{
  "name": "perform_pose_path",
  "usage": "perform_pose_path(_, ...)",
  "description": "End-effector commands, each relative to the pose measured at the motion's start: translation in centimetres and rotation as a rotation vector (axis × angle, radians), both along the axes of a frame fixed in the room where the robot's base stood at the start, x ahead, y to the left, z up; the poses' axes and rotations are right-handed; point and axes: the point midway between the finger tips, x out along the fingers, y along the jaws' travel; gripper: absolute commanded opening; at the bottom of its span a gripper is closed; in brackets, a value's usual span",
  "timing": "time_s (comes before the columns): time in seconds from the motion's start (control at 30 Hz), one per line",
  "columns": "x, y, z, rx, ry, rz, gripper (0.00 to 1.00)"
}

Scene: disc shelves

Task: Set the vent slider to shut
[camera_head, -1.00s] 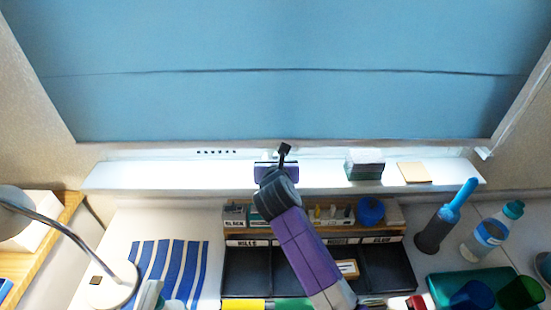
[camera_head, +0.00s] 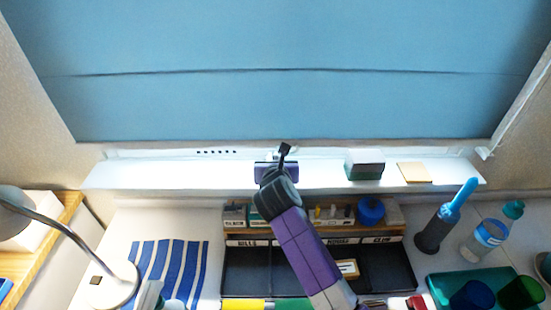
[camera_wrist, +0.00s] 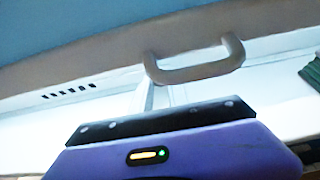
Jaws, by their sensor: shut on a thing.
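The dark vent slots (camera_head: 216,152) show in a row on the pale window frame below the blind; they also show in the wrist view (camera_wrist: 68,92). My gripper (camera_head: 276,168) is at the frame, to the right of the slots. Its purple body and black front edge fill the lower part of the wrist view (camera_wrist: 160,122). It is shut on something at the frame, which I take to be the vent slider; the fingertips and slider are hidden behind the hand. A grey U-shaped handle (camera_wrist: 195,70) shows just beyond the hand in the wrist view.
The blue blind (camera_head: 280,80) hangs above. On the white sill (camera_head: 130,176) stand a green-and-white block (camera_head: 365,164) and a tan square (camera_head: 413,172).

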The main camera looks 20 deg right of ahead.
Motion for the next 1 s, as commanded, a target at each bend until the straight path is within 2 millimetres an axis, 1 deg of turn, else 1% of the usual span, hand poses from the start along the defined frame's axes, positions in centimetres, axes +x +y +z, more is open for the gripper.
perform_pose_path(0.7,0.0,0.2,0.0,0.0,0.001,0.001,0.0)
perform_pose_path(0.77,0.2,0.8,0.0,0.0,0.001,0.004,0.0)
perform_pose_path(0.83,0.7,1.9,0.1,-0.001,0.001,0.005,0.0)
perform_pose_path(0.97,1.8,5.5,0.1,-0.002,0.002,0.007,0.0)
perform_pose_path(1.0,2.2,6.7,0.1,-0.002,0.002,0.007,0.0)
